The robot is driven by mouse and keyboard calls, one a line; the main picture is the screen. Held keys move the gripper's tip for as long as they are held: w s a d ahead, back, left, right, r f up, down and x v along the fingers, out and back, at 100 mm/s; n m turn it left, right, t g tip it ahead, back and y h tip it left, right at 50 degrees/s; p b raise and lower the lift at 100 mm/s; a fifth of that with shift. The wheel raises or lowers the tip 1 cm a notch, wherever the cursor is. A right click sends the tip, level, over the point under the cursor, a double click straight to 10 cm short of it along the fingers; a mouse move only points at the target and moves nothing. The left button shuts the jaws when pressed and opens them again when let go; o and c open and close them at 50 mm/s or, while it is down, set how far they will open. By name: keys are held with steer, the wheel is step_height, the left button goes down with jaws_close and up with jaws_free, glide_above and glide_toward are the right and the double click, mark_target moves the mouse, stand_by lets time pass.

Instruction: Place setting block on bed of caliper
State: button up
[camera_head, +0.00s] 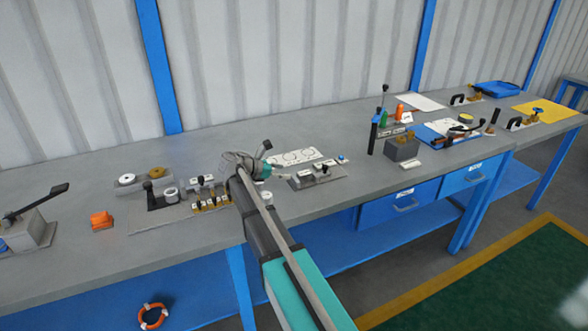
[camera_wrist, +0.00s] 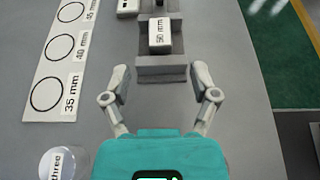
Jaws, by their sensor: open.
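A white block labelled "50 mm" (camera_wrist: 160,36) lies on the grey bed of the caliper (camera_wrist: 172,72) in the wrist view. The caliper also shows in the head view (camera_head: 316,176), on the bench right of my gripper (camera_head: 266,168). In the wrist view my gripper (camera_wrist: 160,76) is open, its fingertips spread at either side of the bed's near end. My arm hides part of that area.
A white sheet with size circles (camera_wrist: 58,75) lies left of the caliper. A clear cylinder marked "three" (camera_wrist: 56,164) is at lower left. Bare bench lies right of the caliper.

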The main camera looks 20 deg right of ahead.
steer(key=shift+v, duration=1.2)
